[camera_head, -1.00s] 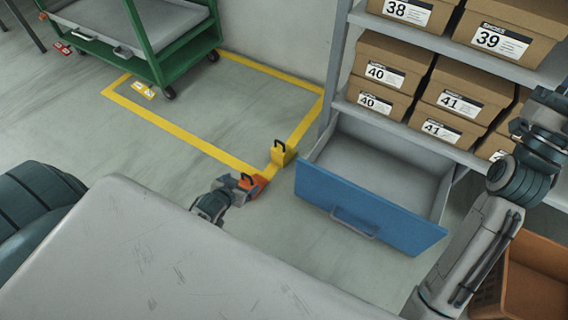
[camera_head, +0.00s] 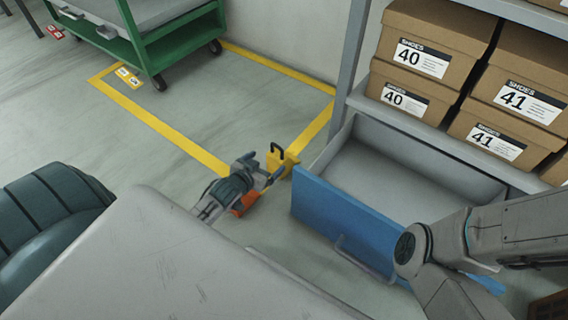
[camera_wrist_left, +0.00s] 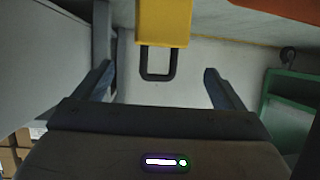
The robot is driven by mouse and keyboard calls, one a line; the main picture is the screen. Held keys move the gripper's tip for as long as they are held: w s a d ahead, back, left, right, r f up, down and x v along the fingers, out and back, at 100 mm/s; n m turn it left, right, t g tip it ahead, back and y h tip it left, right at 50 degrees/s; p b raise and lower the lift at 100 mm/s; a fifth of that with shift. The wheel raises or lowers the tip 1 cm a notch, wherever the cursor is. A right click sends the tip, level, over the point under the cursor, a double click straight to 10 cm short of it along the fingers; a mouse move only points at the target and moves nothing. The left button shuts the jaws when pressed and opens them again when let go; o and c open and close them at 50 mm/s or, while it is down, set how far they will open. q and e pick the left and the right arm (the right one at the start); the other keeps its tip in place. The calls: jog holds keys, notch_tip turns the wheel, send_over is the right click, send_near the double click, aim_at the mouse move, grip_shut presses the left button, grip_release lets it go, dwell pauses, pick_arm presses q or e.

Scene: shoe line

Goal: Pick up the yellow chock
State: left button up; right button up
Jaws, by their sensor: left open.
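The yellow chock (camera_head: 287,167) stands on the floor at the corner of the yellow line, close to the left end of the blue drawer front. It has a black loop handle on top. My left gripper (camera_head: 264,168) is open just left of it. In the left wrist view the chock (camera_wrist_left: 164,22) is at the top, with its handle reaching toward the space between the spread fingers of my left gripper (camera_wrist_left: 158,72). Nothing is held there. My right arm is at the lower right of the head view; its gripper does not show.
An orange chock (camera_head: 243,204) sits partly hidden below my left gripper. The open drawer (camera_head: 345,218) is close on the right, under shelves of shoe boxes (camera_head: 425,60). A green cart (camera_head: 150,50) stands at the back left. The marked floor area between is clear.

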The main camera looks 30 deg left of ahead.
aim_at(276, 157)
pick_arm(q)
jog(key=b+x, duration=0.5)
jog(key=x, duration=0.1)
jog(key=shift+d, duration=0.15)
jog(key=shift+w+b, duration=0.35)
jog(key=shift+b, duration=0.1)
jog(key=shift+c, duration=0.2)
jog(key=shift+r, duration=0.1)
jog(key=c, duration=1.8)
